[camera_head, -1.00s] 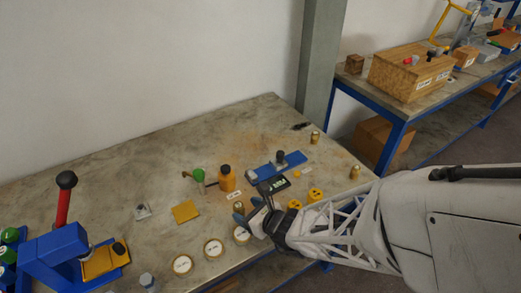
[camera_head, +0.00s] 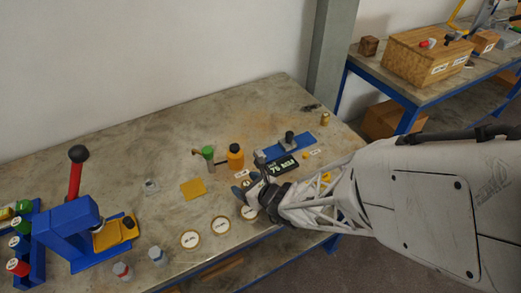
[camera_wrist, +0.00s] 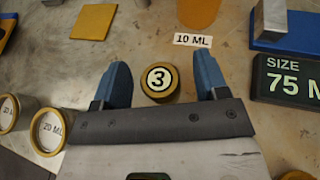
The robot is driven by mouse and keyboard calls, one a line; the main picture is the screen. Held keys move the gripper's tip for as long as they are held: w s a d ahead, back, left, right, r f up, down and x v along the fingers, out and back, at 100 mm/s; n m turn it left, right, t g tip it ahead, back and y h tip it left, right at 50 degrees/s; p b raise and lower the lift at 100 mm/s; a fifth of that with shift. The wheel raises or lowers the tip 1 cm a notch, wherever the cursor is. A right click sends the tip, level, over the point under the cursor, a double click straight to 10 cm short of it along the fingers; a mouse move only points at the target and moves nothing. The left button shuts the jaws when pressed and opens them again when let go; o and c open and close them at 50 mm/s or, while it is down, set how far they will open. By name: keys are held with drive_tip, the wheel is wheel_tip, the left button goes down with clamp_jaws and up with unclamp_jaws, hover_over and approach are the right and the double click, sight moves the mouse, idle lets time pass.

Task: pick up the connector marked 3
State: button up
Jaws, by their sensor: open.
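The connector marked 3 (camera_wrist: 159,81) is a small round brass-coloured piece with a white disc and a black 3 on top. In the wrist view it sits between the two blue fingers of my gripper (camera_wrist: 163,84), with a gap on each side. My gripper is open and points down at the table. In the head view my gripper (camera_head: 246,188) is over the table's front part, and I cannot make out the connector clearly there.
A label reading 10 ML (camera_wrist: 193,40) lies just beyond the connector. A dark display (camera_wrist: 292,80) stands to the right, near a blue fixture (camera_head: 291,148). Round labelled containers (camera_wrist: 48,131) are at the left. An orange bottle (camera_head: 235,157) and yellow pad (camera_head: 193,189) stand behind.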

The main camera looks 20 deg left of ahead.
sight(247, 184)
drive_tip(key=c, duration=1.1)
drive_tip(key=shift+r, duration=0.1)
drive_tip(key=shift+r, duration=0.4)
wheel_tip(247, 184, up, 3)
drive_tip(key=shift+d+f, duration=0.1)
drive_tip(key=s+d+r, duration=0.1)
drive_tip(key=s+d, duration=0.9)
drive_tip(key=s, duration=0.2)
drive_tip(key=shift+s+r, duration=0.1)
